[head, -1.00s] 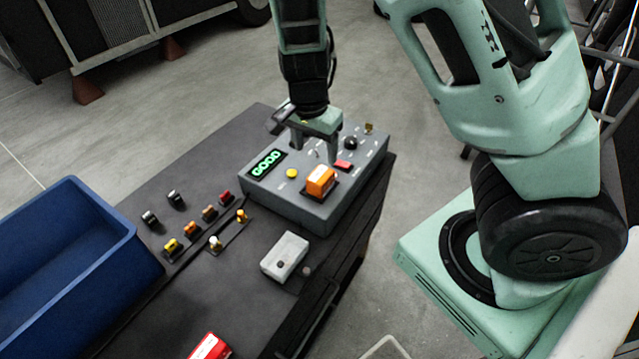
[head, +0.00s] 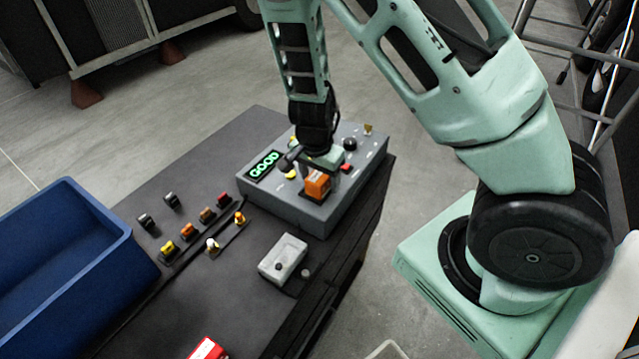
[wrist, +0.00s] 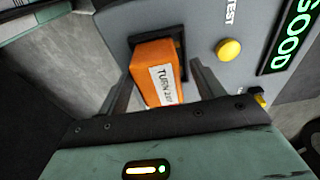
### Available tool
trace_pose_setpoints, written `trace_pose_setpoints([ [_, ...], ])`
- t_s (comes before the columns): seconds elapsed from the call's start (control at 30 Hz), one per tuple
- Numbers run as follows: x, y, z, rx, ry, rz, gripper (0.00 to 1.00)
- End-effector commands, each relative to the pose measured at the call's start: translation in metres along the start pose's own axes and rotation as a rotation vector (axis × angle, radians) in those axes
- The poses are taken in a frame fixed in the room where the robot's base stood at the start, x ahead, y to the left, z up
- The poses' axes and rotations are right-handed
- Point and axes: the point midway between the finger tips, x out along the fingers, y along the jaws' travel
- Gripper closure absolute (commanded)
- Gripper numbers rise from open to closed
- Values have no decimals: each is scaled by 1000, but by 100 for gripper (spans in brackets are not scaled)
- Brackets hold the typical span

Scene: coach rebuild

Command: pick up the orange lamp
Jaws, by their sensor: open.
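The orange lamp (head: 317,185) is a block with a white label reading "TURN" and partly covered text. It sits in a dark socket on the grey test box (head: 312,216), near the box's front. It also shows in the wrist view (wrist: 152,60). My gripper (head: 320,176) points down over it. In the wrist view my gripper (wrist: 162,76) has its fingers apart, one on each side of the lamp. I cannot tell whether either finger touches it. The lamp's lower end is hidden behind the gripper body in that view.
The test box has a green "GOOD" display (head: 264,165), a yellow button (wrist: 229,50) and a black knob (head: 349,144). A white box (head: 283,258), several small coloured parts (head: 188,231) and a blue bin (head: 62,270) are on the dark bench. A red box (head: 207,349) lies in front.

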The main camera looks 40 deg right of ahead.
Motion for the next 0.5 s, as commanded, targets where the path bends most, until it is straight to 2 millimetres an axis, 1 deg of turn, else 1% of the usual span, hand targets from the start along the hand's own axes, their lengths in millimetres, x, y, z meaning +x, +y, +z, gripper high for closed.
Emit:
trace_pose_setpoints([
  [0.07,0,0,0,-1,0,0,33],
  [0.1,0,0,0,-1,0,0,38],
  [0.17,0,0,0,-1,0,0,55],
  [0.2,0,0,0,-1,0,0,66],
  [0.27,0,0,0,-1,0,0,83],
  [0.33,-1,0,0,-1,0,0,84],
  [0.37,-1,0,0,-1,0,0,88],
  [0.5,-1,0,0,-1,0,0,88],
])
